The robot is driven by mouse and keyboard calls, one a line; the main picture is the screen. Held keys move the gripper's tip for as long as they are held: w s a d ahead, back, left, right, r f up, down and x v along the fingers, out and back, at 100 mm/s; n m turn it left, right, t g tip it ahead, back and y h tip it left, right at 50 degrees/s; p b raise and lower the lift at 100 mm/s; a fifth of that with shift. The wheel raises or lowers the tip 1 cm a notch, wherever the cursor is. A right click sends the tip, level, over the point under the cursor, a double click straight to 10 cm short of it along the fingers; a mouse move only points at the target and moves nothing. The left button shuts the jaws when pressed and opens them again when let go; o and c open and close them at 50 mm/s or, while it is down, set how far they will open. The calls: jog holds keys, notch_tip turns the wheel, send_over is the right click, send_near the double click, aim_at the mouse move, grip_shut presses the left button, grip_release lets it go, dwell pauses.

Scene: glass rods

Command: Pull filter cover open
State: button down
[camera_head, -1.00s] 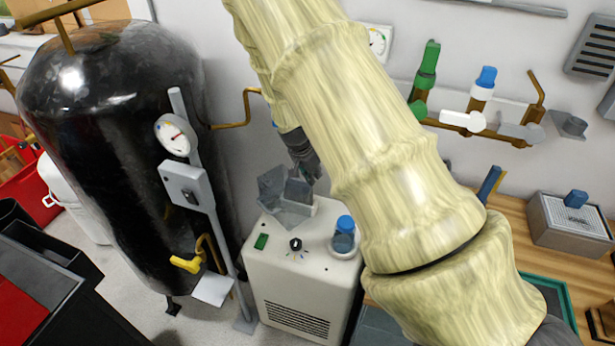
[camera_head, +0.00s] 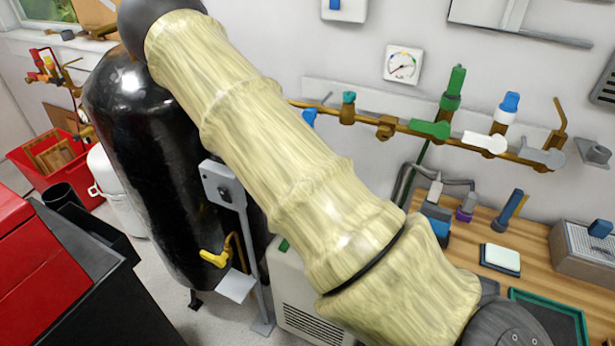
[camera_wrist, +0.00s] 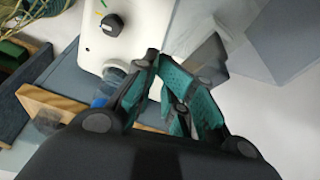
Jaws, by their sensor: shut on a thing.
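The filter cover (camera_wrist: 205,60) is a grey, partly see-through piece at the upper right in the wrist view, just beyond the fingertips. A larger pale translucent panel (camera_wrist: 285,40) shows behind it. My gripper (camera_wrist: 175,72) has dark fingers with teal pads, closed in on the grey piece; the exact contact is hard to see. The white filter machine (camera_wrist: 92,42) with its black knob (camera_wrist: 112,24) lies to the left. In the head view the machine (camera_head: 300,300) shows only partly, and my arm hides its top, the cover and my gripper.
A blue-capped clear bowl (camera_wrist: 107,88) sits close to my left finger. A black tank (camera_head: 140,165) stands left of the machine. A grey post with a switch box (camera_head: 222,185) stands between them. A wooden bench (camera_head: 535,250) with small items is on the right.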

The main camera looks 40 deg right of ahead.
jog(key=shift+w+a, duration=0.6)
jog(key=shift+w, duration=0.35)
jog(key=shift+r, duration=0.1)
jog(key=shift+v, duration=3.65)
jog(key=shift+a, duration=0.15)
